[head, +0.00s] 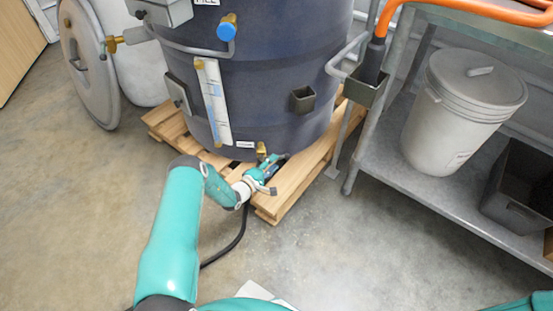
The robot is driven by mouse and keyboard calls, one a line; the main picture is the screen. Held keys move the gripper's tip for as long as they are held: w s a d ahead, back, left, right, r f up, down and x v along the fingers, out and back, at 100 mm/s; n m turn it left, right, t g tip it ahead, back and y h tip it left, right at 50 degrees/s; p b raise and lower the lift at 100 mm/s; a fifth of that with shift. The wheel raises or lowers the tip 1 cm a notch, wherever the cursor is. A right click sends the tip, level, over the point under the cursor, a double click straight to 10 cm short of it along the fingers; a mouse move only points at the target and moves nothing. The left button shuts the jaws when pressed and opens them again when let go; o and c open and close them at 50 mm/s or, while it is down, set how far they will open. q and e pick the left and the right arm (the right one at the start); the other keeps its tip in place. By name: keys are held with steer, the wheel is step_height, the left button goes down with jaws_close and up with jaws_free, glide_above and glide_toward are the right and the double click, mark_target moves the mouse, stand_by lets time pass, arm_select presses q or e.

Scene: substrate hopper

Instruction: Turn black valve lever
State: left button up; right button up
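The dark blue-grey tank (270,90) stands on a wooden pallet. A brass valve fitting (262,151) sticks out at its lower front. A small dark piece just right of the fitting looks like the black valve lever (283,156), but most of it is hidden by my gripper. My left gripper (270,180) is at the pallet's front, just below the fitting, and seems close to or touching the lever. Its fingers are small and overlapped, so I cannot tell whether they are open or shut. My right gripper is out of view.
The wooden pallet (300,180) lies around the gripper. A black hose (232,243) runs down to the floor. A blue-handled valve (227,27) sits higher on the tank. A metal shelf (400,172) with a white bucket (463,110) and dark bin (515,185) stands right.

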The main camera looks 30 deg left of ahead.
mark_target(281, 157)
arm_select(q)
steer(key=w, duration=0.2)
steer(key=w+f+b, duration=0.1)
steer(key=w, duration=0.1)
steer(key=shift+w+d+b, duration=0.1)
steer(key=shift+d+b, duration=0.05)
steer(key=shift+b, duration=0.15)
steer(key=shift+w, duration=0.55)
steer(key=shift+r, duration=0.1)
steer(key=shift+d, duration=0.1)
jaws_close()
